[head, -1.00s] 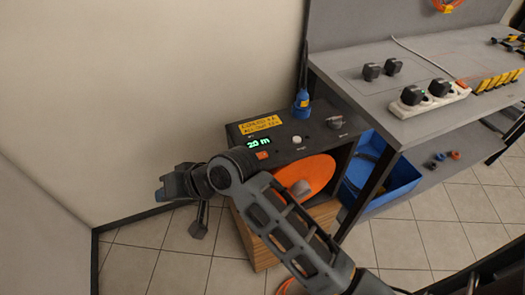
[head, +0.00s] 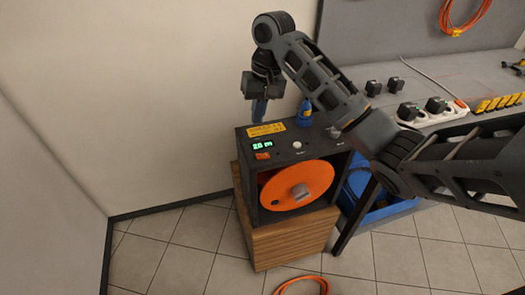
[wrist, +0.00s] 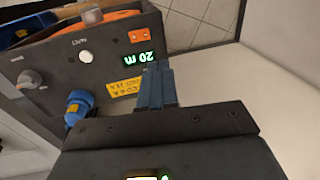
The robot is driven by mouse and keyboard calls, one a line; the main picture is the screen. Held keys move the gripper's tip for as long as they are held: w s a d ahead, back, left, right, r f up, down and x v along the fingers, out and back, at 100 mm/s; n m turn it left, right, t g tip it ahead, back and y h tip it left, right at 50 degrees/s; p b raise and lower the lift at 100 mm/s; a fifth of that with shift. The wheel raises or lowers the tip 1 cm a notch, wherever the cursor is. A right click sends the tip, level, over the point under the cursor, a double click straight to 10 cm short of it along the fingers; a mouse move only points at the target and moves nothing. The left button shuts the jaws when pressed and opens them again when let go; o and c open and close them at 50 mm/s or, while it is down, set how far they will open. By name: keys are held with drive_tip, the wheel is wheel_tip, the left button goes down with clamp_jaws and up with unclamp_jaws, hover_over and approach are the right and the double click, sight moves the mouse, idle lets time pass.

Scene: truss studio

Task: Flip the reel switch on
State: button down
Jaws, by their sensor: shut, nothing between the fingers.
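The cable reel unit is a dark box (head: 299,150) with an orange drum (head: 318,180) in its open front. On its sloped top panel are a small orange switch (head: 263,156), a green display (head: 262,145) reading 20 m, a yellow label (head: 266,130) and a white button (head: 297,145). The orange switch shows in the wrist view (wrist: 139,35), beyond my fingertips. My gripper (head: 258,117) is shut and empty, pointing down above the panel's back left part. In the wrist view its blue fingers (wrist: 158,68) cover part of the panel near the display. Whether they touch it is unclear.
A blue plug (head: 305,112) stands at the panel's back edge, right of my gripper. A grey knob (wrist: 30,80) sits on the panel. A workbench with a power strip (head: 430,112) is to the right, a blue crate (head: 375,208) below it. Floor on the left is clear.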

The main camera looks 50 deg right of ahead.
drive_tip(key=shift+s+d+r+g, duration=0.3)
drive_tip(key=shift+s+d+r, duration=0.15)
drive_tip(key=shift+s+d, duration=0.3)
drive_tip(key=shift+w+f, duration=0.1)
drive_tip(key=shift+w, duration=0.05)
approach(258, 156)
drive_tip(key=f+b, duration=0.4)
drive_tip(key=shift+a+f, duration=0.3)
drive_tip(key=shift+f, duration=0.1)
drive_tip(key=shift+w+a+f, duration=0.1)
drive_tip(key=shift+w+f, duration=0.05)
drive_tip(key=shift+f, duration=0.85)
